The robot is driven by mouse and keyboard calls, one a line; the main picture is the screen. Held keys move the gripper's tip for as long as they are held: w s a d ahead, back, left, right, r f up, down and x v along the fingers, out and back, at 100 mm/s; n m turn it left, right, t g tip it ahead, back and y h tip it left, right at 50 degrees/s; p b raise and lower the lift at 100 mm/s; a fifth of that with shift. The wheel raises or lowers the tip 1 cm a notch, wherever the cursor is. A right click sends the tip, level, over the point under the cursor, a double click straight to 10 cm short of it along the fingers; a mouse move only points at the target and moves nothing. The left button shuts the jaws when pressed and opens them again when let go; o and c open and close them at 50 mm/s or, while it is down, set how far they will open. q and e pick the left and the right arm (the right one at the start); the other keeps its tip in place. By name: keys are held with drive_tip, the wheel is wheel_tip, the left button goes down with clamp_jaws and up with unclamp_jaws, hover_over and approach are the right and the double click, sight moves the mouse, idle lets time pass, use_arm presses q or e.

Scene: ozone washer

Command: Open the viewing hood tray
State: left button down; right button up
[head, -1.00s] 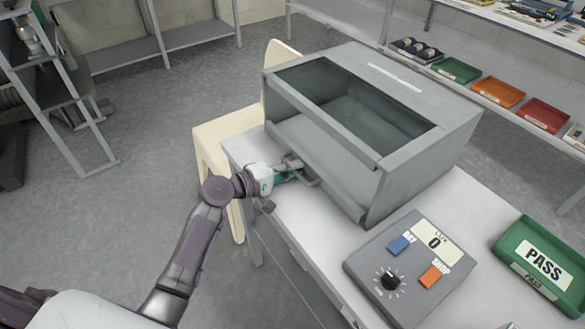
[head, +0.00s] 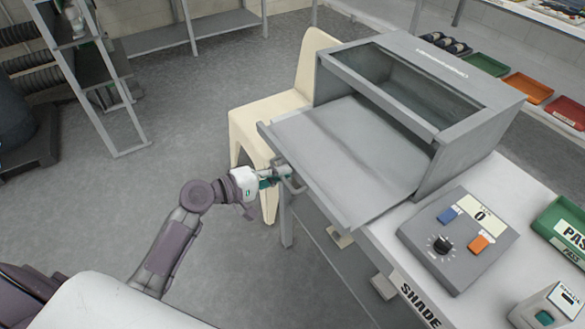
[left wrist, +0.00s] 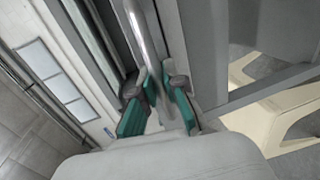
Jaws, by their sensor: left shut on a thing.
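The grey viewing hood (head: 470,125) stands on the white table, with a dark glass window (head: 400,85) in its sloped top. Its flat grey tray (head: 350,150) is pulled out of the front and reaches past the table's edge. My left gripper (head: 278,178) is at the tray's front edge, shut on the tray handle (head: 293,182). In the left wrist view the teal-padded fingers (left wrist: 158,105) close around the metal bar of the handle (left wrist: 143,45). My right gripper is not in view.
A cream chair (head: 270,115) stands beside the tray's left side. A control box (head: 458,240) with a dial and a green PASS tray (head: 565,230) sit on the table. Shelving (head: 100,75) is at the far left. The floor before the tray is clear.

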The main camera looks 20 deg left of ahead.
use_arm(q)
drive_tip(key=shift+s+a, duration=0.35)
drive_tip(key=shift+s, duration=0.15)
drive_tip(key=c, duration=1.7)
unclamp_jaws()
drive_tip(key=shift+o, duration=1.1)
drive_tip(key=v, duration=1.2)
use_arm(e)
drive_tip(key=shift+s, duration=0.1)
use_arm(q)
drive_tip(key=shift+f, duration=0.15)
